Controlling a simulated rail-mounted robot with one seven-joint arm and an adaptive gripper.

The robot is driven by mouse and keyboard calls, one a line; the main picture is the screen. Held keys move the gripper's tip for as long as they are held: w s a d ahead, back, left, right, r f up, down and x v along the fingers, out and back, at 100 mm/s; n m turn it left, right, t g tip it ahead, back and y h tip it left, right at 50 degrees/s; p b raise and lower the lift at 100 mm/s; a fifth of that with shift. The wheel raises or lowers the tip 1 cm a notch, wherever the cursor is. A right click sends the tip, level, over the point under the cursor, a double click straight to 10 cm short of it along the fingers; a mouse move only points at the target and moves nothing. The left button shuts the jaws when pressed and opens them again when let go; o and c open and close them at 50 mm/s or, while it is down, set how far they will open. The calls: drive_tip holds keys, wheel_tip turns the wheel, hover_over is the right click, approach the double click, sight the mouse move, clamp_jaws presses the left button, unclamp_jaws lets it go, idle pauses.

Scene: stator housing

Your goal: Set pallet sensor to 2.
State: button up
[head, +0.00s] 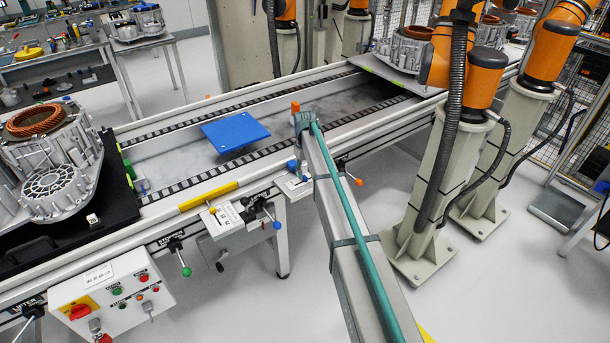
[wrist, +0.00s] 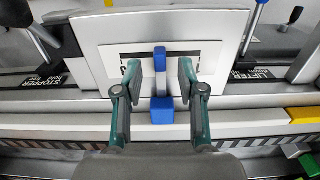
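In the wrist view, a white scale plate (wrist: 142,48) with a black bar is fixed on a light grey panel. A blue pointer or lever (wrist: 160,62) stands in front of it, with a blue block (wrist: 162,112) at its lower end. A dark mark or numeral beside my left finger is mostly covered, so the setting cannot be read. My gripper (wrist: 158,78) is open, with one green-grey finger on each side of the blue lever and a visible gap on both sides.
In the wrist view, a STOPPER label (wrist: 53,80) lies left and a LIFTER label (wrist: 262,74) right, with levers nearby. The head view shows a blue plate (head: 235,132) over the conveyor, a control box (head: 115,292) and a long grey beam (head: 350,240) with a green strip.

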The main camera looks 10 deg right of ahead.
wheel_tip(320, 180, up, 10)
idle(0.4)
drive_tip(key=shift+f, duration=0.1)
drive_tip(key=s+d+f+m+g, duration=0.15)
drive_tip(key=s+f+m, duration=0.25)
drive_tip(key=s+f, duration=2.45)
drive_tip(key=s+f+g, duration=0.1)
drive_tip(key=s+f, duration=0.3)
drive_tip(key=s, duration=0.9)
drive_tip(key=s+f+g, duration=0.2)
drive_tip(key=s+f, duration=0.2)
drive_tip(key=s, duration=0.9)
drive_tip(key=s+d+f+m+g, duration=0.1)
drive_tip(key=s+f, duration=0.3)
drive_tip(key=s, duration=1)
drive_tip(key=shift+g, duration=0.65)
